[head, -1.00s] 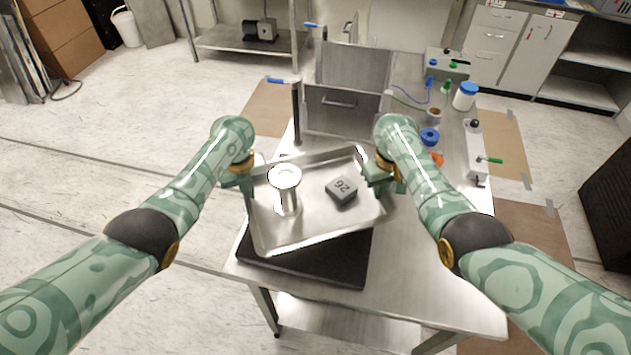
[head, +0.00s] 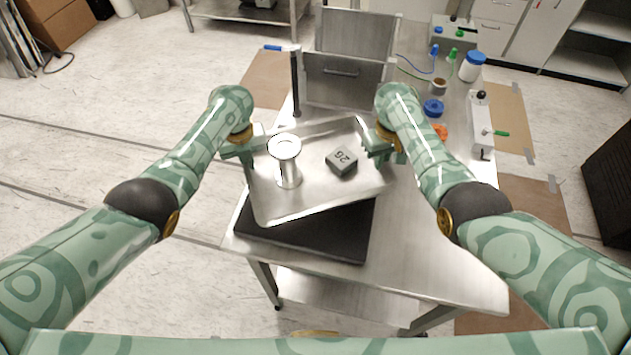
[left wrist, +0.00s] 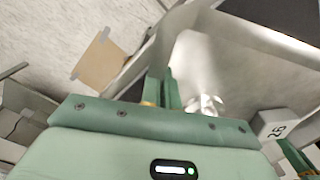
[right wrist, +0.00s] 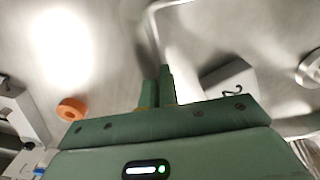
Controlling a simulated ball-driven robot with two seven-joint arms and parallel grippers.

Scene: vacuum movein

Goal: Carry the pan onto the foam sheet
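The shallow metal pan (head: 318,190) is held between my grippers in the head view, turned relative to the black foam sheet (head: 308,240). It covers the foam's far part; the near strip shows. The gap below cannot be judged exactly. My left gripper (head: 251,150) is shut on the pan's left wall, and the left wrist view shows its fingers (left wrist: 163,88) at that wall. My right gripper (head: 368,147) is shut on the right wall; its fingers (right wrist: 157,90) show there in the right wrist view. A flanged metal tube (head: 287,165) stands in the pan beside a grey block marked 26 (head: 341,161).
A metal chamber (head: 345,85) stands close behind the pan. Blue (head: 433,107) and orange (head: 440,131) rings, a blue-capped bottle (head: 471,67) and a valve block (head: 481,125) lie right of it. The table's front right (head: 430,240) is clear.

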